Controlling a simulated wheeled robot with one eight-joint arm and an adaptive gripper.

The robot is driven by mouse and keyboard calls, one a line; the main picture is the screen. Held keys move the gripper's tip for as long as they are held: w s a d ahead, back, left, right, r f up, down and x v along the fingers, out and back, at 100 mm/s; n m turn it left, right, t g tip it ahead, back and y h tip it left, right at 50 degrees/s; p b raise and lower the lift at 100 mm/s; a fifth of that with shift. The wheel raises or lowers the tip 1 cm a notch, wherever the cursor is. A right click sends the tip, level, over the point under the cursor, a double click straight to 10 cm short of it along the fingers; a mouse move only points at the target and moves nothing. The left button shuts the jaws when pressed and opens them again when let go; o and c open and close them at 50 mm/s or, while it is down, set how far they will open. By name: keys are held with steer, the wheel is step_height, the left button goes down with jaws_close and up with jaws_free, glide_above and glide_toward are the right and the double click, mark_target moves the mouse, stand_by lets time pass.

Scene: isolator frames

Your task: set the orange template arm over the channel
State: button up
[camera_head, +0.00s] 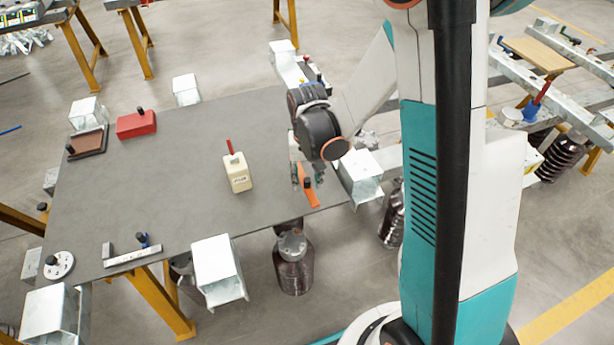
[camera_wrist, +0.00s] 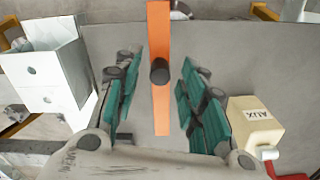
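The orange template arm (camera_head: 311,197) is a flat strip with a dark knob, lying on the grey table near its right edge. In the wrist view the orange template arm (camera_wrist: 160,110) runs up the picture, its knob between my two teal finger pads. My gripper (camera_wrist: 158,95) is open, with gaps to both sides of the knob. In the head view my gripper (camera_head: 303,177) points down at the strip and hides part of it. A pale metal channel piece (camera_head: 360,180) stands at the table edge just right of the strip; it also shows at the left of the wrist view (camera_wrist: 45,75).
A red block (camera_head: 136,124), a brown plate (camera_head: 88,142), a white disc (camera_head: 60,265) and a steel square (camera_head: 131,257) lie farther left. More channel ends (camera_head: 217,268) surround the table (camera_head: 170,190). The table's middle is largely clear.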

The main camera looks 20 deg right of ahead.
jaws_close()
steer(key=shift+d, duration=0.2)
steer(key=w+d+n+b, duration=0.2)
steer(key=w+d+n, duration=0.9)
steer(key=n, duration=0.7)
steer(key=shift+w+d, duration=0.3)
steer(key=shift+w, duration=0.3)
